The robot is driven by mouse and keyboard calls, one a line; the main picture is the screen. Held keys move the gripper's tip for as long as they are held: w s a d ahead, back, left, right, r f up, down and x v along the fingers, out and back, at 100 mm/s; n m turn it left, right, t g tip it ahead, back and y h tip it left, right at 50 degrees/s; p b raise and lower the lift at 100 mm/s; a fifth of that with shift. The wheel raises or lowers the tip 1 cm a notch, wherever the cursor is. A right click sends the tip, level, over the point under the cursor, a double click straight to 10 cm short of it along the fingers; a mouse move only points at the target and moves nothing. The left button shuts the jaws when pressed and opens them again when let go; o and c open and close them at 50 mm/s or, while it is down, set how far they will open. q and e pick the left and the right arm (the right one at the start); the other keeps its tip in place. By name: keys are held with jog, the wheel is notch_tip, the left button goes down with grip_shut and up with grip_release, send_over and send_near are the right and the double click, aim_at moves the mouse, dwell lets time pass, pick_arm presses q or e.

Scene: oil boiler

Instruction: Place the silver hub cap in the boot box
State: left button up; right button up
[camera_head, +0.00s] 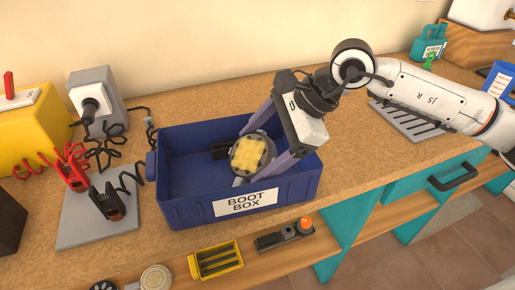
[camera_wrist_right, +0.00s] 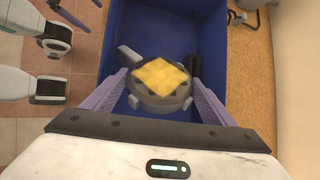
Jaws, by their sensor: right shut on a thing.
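The boot box (camera_head: 185,205) is a dark blue open crate with a white "BOOT BOX" label, on the wooden bench. It fills the middle of the right wrist view (camera_wrist_right: 215,40). My right gripper (camera_head: 252,155) points down into the box, its purple fingers shut on a round dark-grey cap with a yellow face (camera_head: 253,154). This cap also shows between the fingertips in the wrist view (camera_wrist_right: 160,82). It is tilted and within the box walls; whether it touches the floor, I cannot tell. Its face looks yellow, not silver.
A small black object (camera_head: 220,150) is inside the box beside the cap. Left of the box stand red and black clamps (camera_head: 72,170) and a grey unit (camera_head: 97,95). A yellow tray (camera_head: 217,262) and round discs (camera_head: 156,278) are on the lower shelf.

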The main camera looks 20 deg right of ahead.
jog(key=shift+f, duration=0.1)
jog(key=o, duration=0.8)
jog(key=shift+r, duration=0.25)
jog(key=v, duration=1.2)
jog(key=shift+d+f, duration=0.1)
jog(key=shift+f, duration=0.05)
